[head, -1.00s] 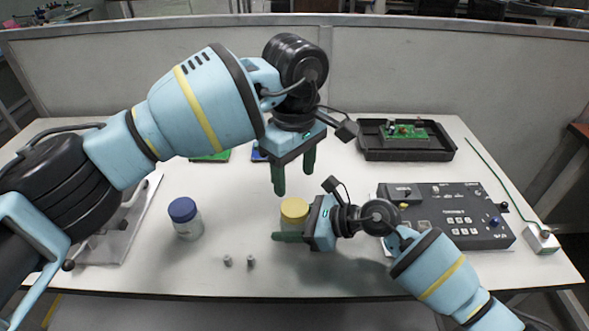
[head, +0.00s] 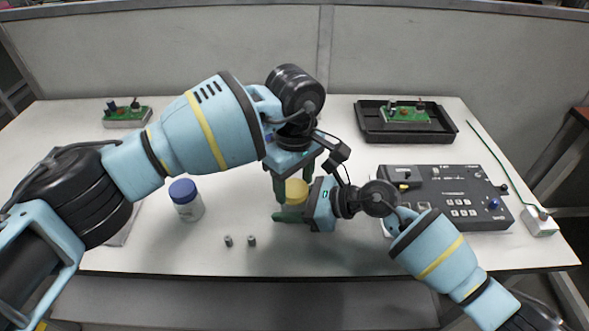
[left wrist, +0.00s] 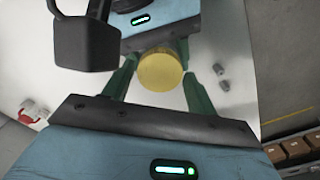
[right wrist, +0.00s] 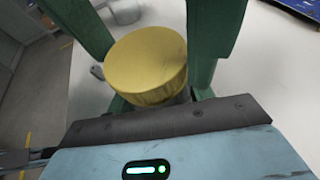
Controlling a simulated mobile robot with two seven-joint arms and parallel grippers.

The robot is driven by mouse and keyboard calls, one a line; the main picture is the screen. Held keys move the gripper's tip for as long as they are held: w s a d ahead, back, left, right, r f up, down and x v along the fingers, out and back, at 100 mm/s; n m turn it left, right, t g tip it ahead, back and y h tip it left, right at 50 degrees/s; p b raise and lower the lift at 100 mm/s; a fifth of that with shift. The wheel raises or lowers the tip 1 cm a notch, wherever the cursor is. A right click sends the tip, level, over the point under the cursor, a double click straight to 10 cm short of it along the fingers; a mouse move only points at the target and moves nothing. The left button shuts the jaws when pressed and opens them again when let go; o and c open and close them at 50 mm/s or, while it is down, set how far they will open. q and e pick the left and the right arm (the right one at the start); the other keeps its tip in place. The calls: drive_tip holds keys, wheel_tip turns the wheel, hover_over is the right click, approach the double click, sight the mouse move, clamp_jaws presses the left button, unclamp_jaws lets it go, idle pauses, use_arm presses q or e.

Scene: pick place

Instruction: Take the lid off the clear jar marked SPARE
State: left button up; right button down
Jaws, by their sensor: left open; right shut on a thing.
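A jar with a yellow lid (head: 297,190) stands near the front middle of the table. A jar with a blue lid (head: 186,205) stands to its left. I cannot read a SPARE mark on either. My right gripper (head: 290,212) is shut on the yellow-lidded jar's body from the right. My left gripper (head: 293,187) points down over that jar, open, with a finger on each side of the lid (left wrist: 160,70). I cannot tell whether they touch it. The right wrist view shows the lid (right wrist: 147,68) seated on the jar, whose body is mostly hidden.
Two small grey pieces (head: 240,241) lie in front of the jars. A dark control box (head: 450,200) is at right, a black tray (head: 375,133) with a green board behind it. A green board (head: 127,113) is at back left.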

use_arm(q)
drive_tip(key=shift+f, duration=0.2)
drive_tip(key=shift+c, duration=0.3)
drive_tip(key=c, duration=0.7)
drive_tip(key=n, duration=0.4)
drive_tip(key=shift+r+n, duration=0.1)
drive_tip(key=shift+n, duration=0.2)
drive_tip(key=shift+c, duration=0.2)
drive_tip(key=n, duration=0.5)
drive_tip(key=shift+n, duration=0.3)
drive_tip(key=o, duration=1.1)
